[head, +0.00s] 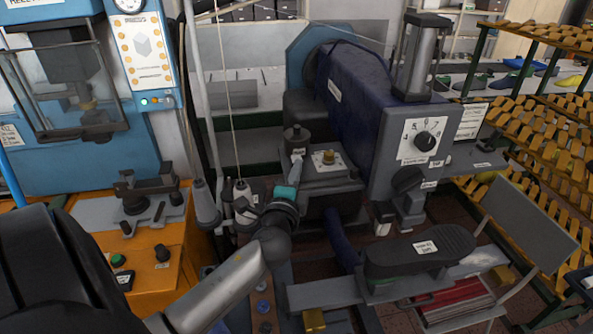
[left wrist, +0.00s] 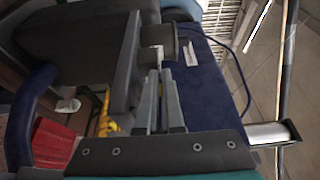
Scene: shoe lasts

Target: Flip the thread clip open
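My left gripper (head: 297,170) reaches up from the lower left in the head view. Its grey fingertips are at the left edge of the grey machine's small table, just below a dark round post (head: 296,137) with a small label. In the left wrist view the two slim fingers (left wrist: 160,78) lie close together, and a dark round part (left wrist: 158,37) is just beyond their tips. I cannot tell whether the fingers touch it or hold anything. I cannot single out the thread clip with certainty. My right gripper is out of view.
The blue machine housing (head: 352,85) and a dial panel (head: 424,140) stand behind and right. A black sole-shaped part (head: 420,250) is at lower right. A blue press (head: 70,120) stands left, and a cord (head: 225,80) hangs left of the gripper. Racks of shoe lasts (head: 530,120) fill the right.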

